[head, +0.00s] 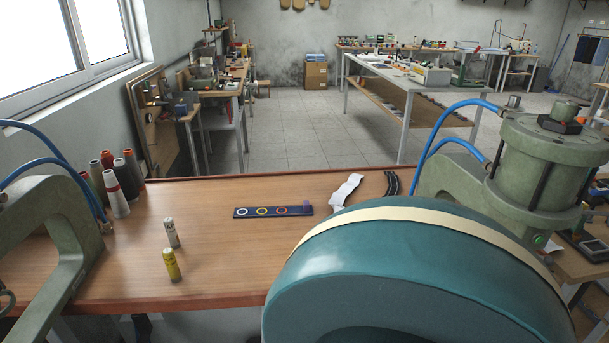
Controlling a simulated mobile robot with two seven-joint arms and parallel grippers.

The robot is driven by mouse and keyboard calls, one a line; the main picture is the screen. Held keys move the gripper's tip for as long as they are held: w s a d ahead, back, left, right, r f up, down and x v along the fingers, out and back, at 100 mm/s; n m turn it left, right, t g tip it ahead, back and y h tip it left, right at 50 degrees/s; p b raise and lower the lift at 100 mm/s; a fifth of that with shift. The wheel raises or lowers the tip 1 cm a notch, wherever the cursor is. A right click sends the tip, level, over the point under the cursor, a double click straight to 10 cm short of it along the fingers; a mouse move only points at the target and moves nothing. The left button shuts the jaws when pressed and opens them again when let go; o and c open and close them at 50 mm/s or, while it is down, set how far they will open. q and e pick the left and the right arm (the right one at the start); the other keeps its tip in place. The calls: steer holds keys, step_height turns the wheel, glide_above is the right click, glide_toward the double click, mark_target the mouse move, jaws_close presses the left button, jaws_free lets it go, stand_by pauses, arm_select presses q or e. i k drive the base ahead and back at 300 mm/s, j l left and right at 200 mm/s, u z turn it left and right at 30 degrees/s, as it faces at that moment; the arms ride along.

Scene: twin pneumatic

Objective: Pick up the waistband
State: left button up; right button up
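A crumpled white fabric strip (345,190) lies on the wooden table, right of the middle. A short dark curved strip (391,184) lies just to its right, apart from it. I cannot tell for certain which of these is the waistband. A cream band (402,214) also runs around the top of a large teal rounded body in the right foreground. Neither of my grippers is in view.
The teal body (400,265) hides the table's right front. Green pneumatic presses stand at left (50,220) and right (540,170), with blue hoses. Thread cones (118,195), two small bottles (171,264) and a dark ringed strip (272,211) are on the table (215,240).

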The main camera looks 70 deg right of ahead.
mark_target(306, 209)
steer(key=j+z, duration=0.1)
steer(key=z, duration=1.7)
